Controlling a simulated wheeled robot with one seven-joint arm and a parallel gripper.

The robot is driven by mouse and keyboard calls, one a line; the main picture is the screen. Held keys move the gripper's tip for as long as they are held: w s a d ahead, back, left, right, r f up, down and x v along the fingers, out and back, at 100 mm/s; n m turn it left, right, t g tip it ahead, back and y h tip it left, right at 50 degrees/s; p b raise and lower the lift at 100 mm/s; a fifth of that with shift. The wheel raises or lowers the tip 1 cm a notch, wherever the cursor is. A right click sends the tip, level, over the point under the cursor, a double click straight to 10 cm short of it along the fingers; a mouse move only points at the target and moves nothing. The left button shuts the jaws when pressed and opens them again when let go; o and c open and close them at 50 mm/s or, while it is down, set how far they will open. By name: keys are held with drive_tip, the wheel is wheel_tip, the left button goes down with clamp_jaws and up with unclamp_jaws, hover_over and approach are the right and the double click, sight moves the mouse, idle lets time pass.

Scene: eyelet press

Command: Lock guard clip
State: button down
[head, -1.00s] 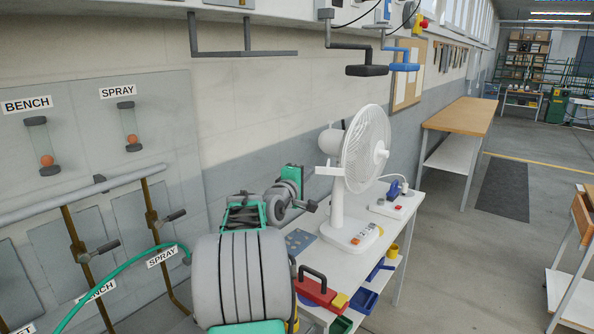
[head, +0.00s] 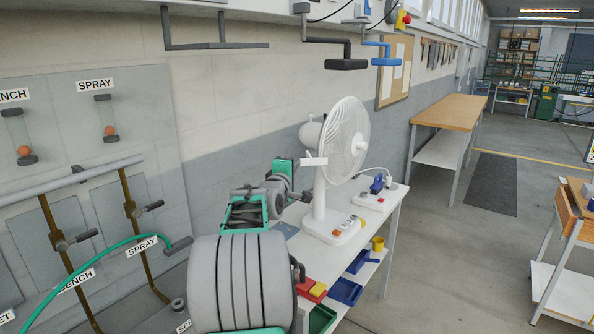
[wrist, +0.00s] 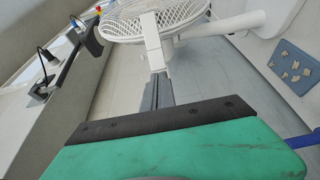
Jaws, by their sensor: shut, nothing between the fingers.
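A white desk fan (head: 345,135) with a round wire guard stands on the white bench. A white clip tab (head: 314,161) sticks out at the left of the guard's rim. In the wrist view the tab (wrist: 152,35) hangs from the guard (wrist: 185,12) straight ahead of my fingers. My gripper (wrist: 158,78) is shut and empty, its tips close to the tab's free end; I cannot tell whether they touch. In the head view my gripper (head: 303,196) is just left of the fan's post, partly hidden by my own arm.
The white bench (head: 385,220) also holds a power strip (head: 372,202) behind the fan. A blue-grey board (wrist: 294,68) lies beside the fan. Wall pipes and a green hose (head: 100,258) are at left.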

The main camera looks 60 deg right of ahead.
sight(317, 162)
drive_tip(key=shift+s+d+f+b, duration=0.15)
drive_tip(key=shift+s+f+b, duration=0.1)
drive_tip(key=shift+s+b, duration=0.55)
drive_tip(key=s, duration=0.1)
drive_tip(key=s+d+b, duration=0.1)
drive_tip(key=s+b, duration=0.1)
drive_tip(key=shift+s+d, duration=0.25)
drive_tip(key=shift+s, duration=0.1)
drive_tip(key=shift+s+d+b, duration=0.2)
drive_tip(key=shift+s+b, duration=0.05)
drive_tip(key=shift+b, duration=0.25)
drive_tip(key=shift+s+d+r, duration=0.15)
drive_tip(key=shift+s+r, duration=0.05)
drive_tip(key=shift+w+a, duration=0.15)
drive_tip(key=shift+a, duration=0.05)
drive_tip(key=s+a+b, duration=0.5)
drive_tip(key=s+a, duration=0.1)
drive_tip(key=a, duration=0.3)
drive_tip(key=shift+s, duration=0.4)
drive_tip(key=shift+a, duration=0.1)
